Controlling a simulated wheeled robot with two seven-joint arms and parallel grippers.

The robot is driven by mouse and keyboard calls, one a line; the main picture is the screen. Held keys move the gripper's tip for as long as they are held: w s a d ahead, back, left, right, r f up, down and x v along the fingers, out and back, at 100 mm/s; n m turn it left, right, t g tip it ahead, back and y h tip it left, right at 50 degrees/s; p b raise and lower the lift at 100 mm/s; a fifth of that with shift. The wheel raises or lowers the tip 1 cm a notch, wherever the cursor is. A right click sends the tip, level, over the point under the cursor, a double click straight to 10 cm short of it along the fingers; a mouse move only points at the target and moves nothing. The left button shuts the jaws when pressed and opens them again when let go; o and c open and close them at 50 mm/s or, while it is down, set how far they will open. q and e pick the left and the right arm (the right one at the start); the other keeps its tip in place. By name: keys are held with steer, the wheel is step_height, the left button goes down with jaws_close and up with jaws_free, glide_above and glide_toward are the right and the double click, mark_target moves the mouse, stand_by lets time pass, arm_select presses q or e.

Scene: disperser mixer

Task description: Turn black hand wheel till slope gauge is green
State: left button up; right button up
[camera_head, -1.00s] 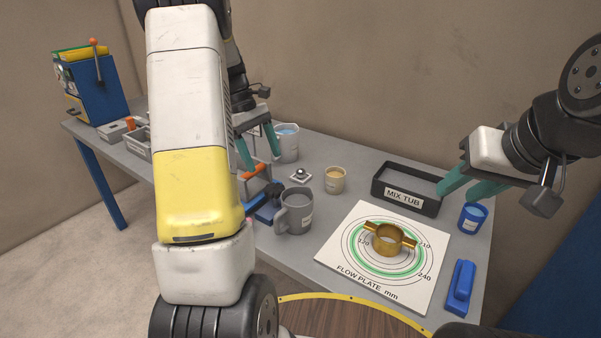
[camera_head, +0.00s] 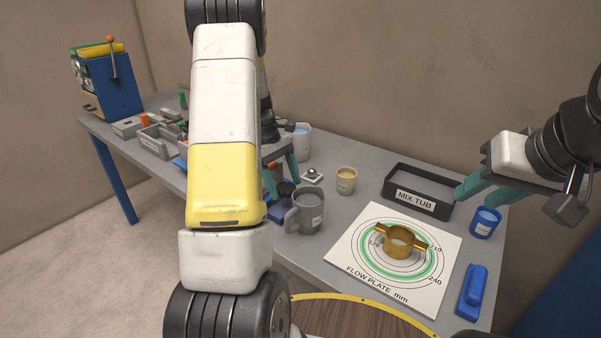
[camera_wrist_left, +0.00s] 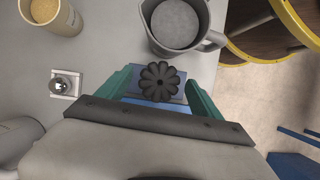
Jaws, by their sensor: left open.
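The black hand wheel (camera_wrist_left: 160,82) is a lobed knob on a blue base (camera_wrist_left: 176,104); in the head view the wheel (camera_head: 287,188) is partly hidden by my left arm. My left gripper (camera_wrist_left: 160,88) is open, with one teal finger on each side of the wheel. I cannot tell whether the fingers touch it. In the head view my left gripper (camera_head: 283,165) is mostly behind my forearm. I cannot make out a slope gauge or its colour. My right gripper (camera_head: 476,190) hovers near the mix tub, its finger gap unclear.
A grey mug (camera_head: 308,212) stands close to the wheel. A tan cup (camera_head: 346,182), a silver dome on a white square (camera_head: 312,175) and a mix tub (camera_head: 388,187) are nearby. The flow plate (camera_head: 352,262) bears a brass ring (camera_head: 399,243).

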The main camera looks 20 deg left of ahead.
arm_select(q)
steer(key=c, duration=1.4)
steer(key=shift+o, duration=0.2)
steer(key=shift+m, duration=0.3)
steer(key=m, duration=0.2)
steer(key=m+g+y, duration=0.1)
steer(key=m, duration=0.1)
steer(key=shift+w+m+g, duration=0.15)
steer(key=shift+m+g, duration=0.15)
steer(key=shift+d+m+g+y, duration=0.15)
steer(key=shift+m+y, duration=0.3)
steer(key=shift+m, duration=0.65)
steer(key=shift+a+m+g+y, duration=0.1)
steer(key=shift+m+g+y, duration=0.25)
steer(key=shift+m, duration=0.75)
steer(key=o, duration=1.4)
steer(key=shift+d, duration=0.1)
steer(key=shift+c, duration=0.2)
